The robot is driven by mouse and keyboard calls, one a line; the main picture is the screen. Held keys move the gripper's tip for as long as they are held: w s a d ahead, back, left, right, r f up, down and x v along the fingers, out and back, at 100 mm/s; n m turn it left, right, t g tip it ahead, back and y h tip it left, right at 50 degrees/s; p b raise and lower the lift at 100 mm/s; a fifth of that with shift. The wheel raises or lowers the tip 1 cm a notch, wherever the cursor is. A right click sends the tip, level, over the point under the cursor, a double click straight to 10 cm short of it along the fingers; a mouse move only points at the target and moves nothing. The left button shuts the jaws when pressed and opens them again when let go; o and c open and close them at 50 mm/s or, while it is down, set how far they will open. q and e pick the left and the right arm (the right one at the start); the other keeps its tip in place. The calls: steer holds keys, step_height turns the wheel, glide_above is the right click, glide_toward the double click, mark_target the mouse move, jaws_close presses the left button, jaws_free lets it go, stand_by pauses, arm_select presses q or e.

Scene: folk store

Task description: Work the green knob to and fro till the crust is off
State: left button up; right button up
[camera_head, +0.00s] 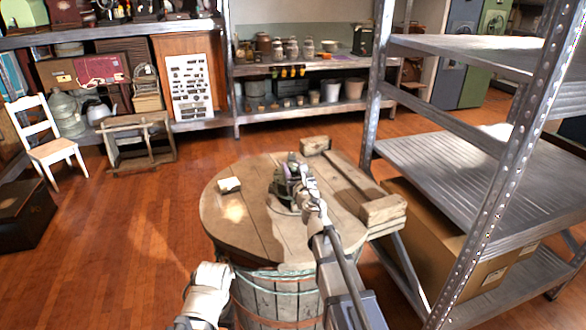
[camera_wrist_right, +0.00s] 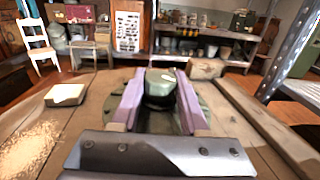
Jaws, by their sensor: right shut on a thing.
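The green knob (camera_wrist_right: 160,84) stands on the round wooden top (camera_head: 240,226) of a barrel, on a dark green base. My right gripper (camera_head: 288,172) is over it, and in the right wrist view the two purple-lined fingers (camera_wrist_right: 157,106) are shut on the knob, one on each side. In the head view the gripper hides much of the knob. No crust can be made out clearly on the knob. A white part that seems to be my left arm shows at the bottom left of the barrel, without visible fingers.
A small pale block (camera_head: 229,185) lies left of the knob, with a grainy tan patch (camera_wrist_right: 30,145) nearer. A wooden bench piece (camera_head: 384,210) adjoins the barrel on the right. A metal shelf rack (camera_head: 450,150) stands close at right. Open floor lies left.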

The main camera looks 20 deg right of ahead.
jaws_close()
steer(key=shift+a+m+h, duration=0.1)
steer(key=shift+m+h, duration=0.3)
steer(key=shift+h, duration=0.2)
steer(key=shift+m+h, duration=0.6)
steer(key=shift+h, duration=0.3)
steer(key=m+g+h, duration=0.1)
steer(key=m+h, duration=0.1)
steer(key=h, duration=0.1)
steer(key=m+g+h, duration=0.2)
steer(key=h, duration=0.1)
steer(key=shift+w, duration=0.2)
steer(key=shift+s+m+g+h, duration=0.1)
steer(key=shift+m+g+h, duration=2.05)
steer(key=shift+h, duration=0.35)
steer(key=o, duration=0.8)
jaws_free()
steer(key=shift+s, duration=0.1)
